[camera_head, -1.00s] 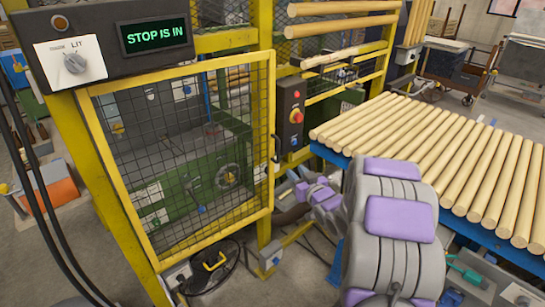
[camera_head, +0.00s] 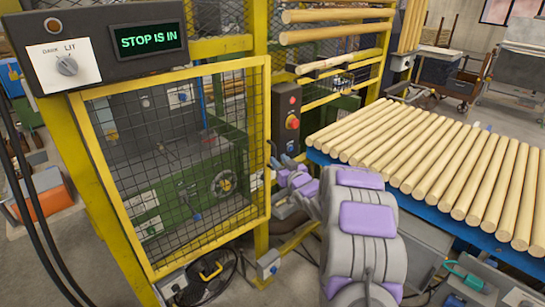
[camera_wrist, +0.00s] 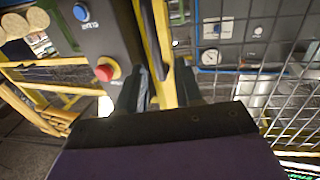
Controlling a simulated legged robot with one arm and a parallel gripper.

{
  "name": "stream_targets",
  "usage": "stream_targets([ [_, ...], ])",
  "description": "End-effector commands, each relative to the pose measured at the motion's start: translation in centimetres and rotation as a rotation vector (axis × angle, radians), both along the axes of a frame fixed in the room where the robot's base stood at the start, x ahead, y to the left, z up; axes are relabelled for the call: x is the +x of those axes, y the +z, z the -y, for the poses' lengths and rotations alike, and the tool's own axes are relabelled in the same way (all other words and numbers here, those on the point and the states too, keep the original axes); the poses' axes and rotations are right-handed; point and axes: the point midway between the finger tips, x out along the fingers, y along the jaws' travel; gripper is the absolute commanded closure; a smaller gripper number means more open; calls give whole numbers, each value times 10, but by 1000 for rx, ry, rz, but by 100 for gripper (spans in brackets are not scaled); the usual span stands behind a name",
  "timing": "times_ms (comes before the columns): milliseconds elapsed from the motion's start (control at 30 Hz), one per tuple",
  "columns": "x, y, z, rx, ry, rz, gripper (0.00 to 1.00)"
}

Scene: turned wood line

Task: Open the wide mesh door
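The wide mesh door (camera_head: 266,140) is a yellow frame with dark wire mesh, at the left centre of the head view. It looks shut against the yellow post on its right. Its dark upright handle (camera_head: 273,152) is on the right edge; the handle also shows in the wrist view (camera_wrist: 148,32). My gripper (camera_head: 277,164) is at the lower end of the handle, partly hidden by my arm. In the wrist view, my gripper (camera_wrist: 160,85) has its two dark fingers apart, on either side of the yellow door edge. Contact with the handle cannot be told.
A control box with a red button (camera_head: 292,122) is close right of the handle. A panel (camera_head: 105,45) above reads "STOP IS IN". A blue-framed table (camera_head: 420,208) with wooden rods stands right of my arm. A black round object (camera_head: 208,278) lies below the door.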

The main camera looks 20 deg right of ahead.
Motion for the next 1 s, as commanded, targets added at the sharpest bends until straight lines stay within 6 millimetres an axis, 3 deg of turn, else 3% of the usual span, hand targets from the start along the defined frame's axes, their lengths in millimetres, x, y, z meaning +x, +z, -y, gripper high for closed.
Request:
stream_targets([
  [200,32,-1,-3,-3,1,2,65],
  [400,50,1,-7,-5,1,3,65],
  [867,58,0,-3,-1,0,1,65],
  [1000,58,0,-3,-2,0,1,77],
])
